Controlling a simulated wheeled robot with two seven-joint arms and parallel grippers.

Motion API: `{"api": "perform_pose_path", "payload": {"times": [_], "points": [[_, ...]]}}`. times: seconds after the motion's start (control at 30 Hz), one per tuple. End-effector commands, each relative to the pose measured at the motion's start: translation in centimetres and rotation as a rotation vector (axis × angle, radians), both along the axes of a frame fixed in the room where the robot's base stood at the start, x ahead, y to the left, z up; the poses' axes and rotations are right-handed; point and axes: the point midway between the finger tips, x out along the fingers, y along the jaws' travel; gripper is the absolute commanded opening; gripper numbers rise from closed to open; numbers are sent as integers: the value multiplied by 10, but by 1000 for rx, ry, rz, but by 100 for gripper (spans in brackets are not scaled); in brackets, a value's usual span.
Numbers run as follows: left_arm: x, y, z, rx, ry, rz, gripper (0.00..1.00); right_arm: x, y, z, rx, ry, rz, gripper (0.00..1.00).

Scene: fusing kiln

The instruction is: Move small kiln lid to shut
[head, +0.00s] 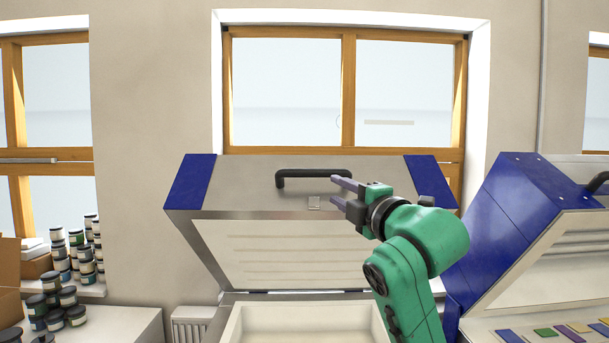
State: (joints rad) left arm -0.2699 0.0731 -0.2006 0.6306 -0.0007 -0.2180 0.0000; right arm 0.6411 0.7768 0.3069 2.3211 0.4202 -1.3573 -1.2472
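The small kiln's lid (240,172) stands raised and tilted back, its pale inner face towards me. It has blue side panels and a black bar handle (312,174) on its steel front edge. Below it the pale kiln chamber (240,328) is open and looks empty in the part I see. My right gripper (338,192) is on a green arm from the lower right. Its two purple-grey fingers are apart, pointing left, with nothing between them. They are close to the handle's right end, and I cannot tell whether they touch it. My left gripper is not in view.
A second blue kiln (520,210) with its lid raised stands at the right, with coloured glass pieces (545,332) in it. Several jars (55,300) and a cardboard box (8,280) are at the left. A window (345,90) is behind the lid.

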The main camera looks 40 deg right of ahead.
Motion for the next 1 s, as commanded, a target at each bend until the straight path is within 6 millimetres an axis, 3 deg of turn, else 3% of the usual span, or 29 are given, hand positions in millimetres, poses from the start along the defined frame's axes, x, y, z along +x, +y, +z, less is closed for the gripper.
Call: {"api": "perform_pose_path", "payload": {"times": [0.2,0.3,0.4,0.5,0.63,0.87,0.97,1.0], "points": [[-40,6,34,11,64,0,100,52,-12,14,4,5,2,39],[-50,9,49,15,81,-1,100,78,-19,17,4,5,2,39],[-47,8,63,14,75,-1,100,102,-25,19,5,4,2,39],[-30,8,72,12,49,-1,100,118,-30,19,4,3,1,39],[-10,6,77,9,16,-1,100,129,-32,17,0,2,1,39],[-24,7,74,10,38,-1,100,129,-32,15,-1,2,1,39],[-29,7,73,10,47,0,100,129,-32,15,-1,2,1,1],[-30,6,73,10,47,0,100,129,-33,15,0,3,1,0]]}}
